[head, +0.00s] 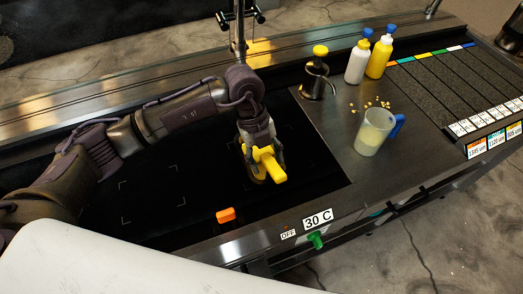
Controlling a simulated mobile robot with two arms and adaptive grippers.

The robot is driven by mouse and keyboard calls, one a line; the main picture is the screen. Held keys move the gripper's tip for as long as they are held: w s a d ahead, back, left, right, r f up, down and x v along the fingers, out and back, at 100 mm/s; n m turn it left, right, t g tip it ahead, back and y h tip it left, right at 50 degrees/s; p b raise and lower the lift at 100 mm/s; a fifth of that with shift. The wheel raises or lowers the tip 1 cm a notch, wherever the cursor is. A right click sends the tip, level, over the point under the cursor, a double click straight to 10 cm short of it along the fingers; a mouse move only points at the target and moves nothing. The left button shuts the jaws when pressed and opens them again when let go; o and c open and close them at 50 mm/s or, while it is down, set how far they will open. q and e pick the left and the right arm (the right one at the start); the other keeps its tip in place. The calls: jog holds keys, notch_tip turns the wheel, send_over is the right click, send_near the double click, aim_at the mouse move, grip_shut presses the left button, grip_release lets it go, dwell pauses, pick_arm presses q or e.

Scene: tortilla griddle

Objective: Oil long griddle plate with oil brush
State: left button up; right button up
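The long griddle plate (210,213) is a black surface on the left and middle of the counter, with faint white corner marks. My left gripper (262,166) is over its right part, pointing down. It is shut on a yellow brush-like tool (270,165), likely the oil brush. The tool's lower end is at or just above the plate; I cannot tell whether it touches. The bristles are hidden. My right gripper does not show.
A metal pot with a yellow knob (317,80) and a jug of pale batter (374,132) stand right of the plate. White (357,62) and yellow (379,56) bottles stand behind. An orange knob (226,215) and green knob (315,240) sit at the front.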

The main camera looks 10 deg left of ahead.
aim_at(269, 155)
pick_arm(q)
jog(key=shift+d+r+p, duration=0.1)
jog(key=shift+r+p, duration=1.2)
jog(key=shift+r, duration=1)
jog(key=shift+f, duration=0.1)
